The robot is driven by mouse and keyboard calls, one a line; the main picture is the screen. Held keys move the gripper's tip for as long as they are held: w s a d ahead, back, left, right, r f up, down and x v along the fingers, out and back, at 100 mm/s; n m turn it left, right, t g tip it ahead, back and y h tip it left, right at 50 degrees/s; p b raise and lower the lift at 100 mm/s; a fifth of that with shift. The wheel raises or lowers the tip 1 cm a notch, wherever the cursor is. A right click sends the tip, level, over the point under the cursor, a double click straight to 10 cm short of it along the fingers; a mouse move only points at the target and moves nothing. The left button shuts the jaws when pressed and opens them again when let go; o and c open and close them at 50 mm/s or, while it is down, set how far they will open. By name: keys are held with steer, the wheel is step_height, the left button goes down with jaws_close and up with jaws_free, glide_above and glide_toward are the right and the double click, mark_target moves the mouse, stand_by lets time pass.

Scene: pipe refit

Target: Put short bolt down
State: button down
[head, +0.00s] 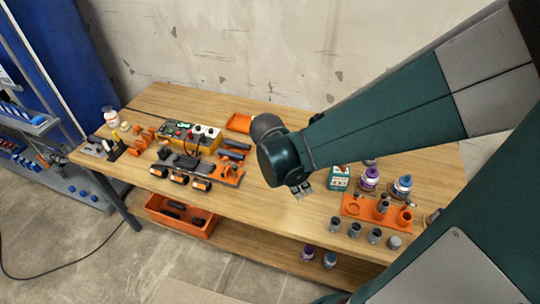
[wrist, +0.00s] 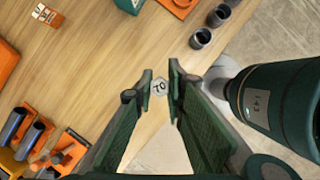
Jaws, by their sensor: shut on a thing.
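My gripper (head: 301,188) hangs over the workbench, a little left of the teal box. In the wrist view my gripper (wrist: 160,80) has its two green fingers closed on the short bolt (wrist: 159,88). The bolt shows as a small pale grey hexagonal head with a dark mark, held between the fingertips. Its shank is hidden below the head. In the head view the bolt is too small to make out. The wooden bench top (head: 262,206) lies under the gripper; I cannot tell how far the bolt is above it.
Several grey cups (head: 354,230) stand near the front right edge, by an orange rack (head: 350,209). A teal box (head: 339,178) and bottles (head: 371,179) stand behind. Orange fixtures, batteries and a control box (head: 176,134) fill the left. Bench between is clear.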

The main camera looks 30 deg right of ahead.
steer(key=shift+f+b, duration=0.6)
steer(key=shift+f, duration=1.75)
steer(key=shift+f+b, duration=0.65)
steer(key=shift+f, duration=1.4)
steer(key=shift+f, duration=0.15)
steer(key=c, duration=2.4)
jaws_free()
steer(key=shift+o, duration=0.2)
steer(key=p+v, duration=0.3)
steer(key=v, duration=0.9)
steer(key=shift+r, duration=0.3)
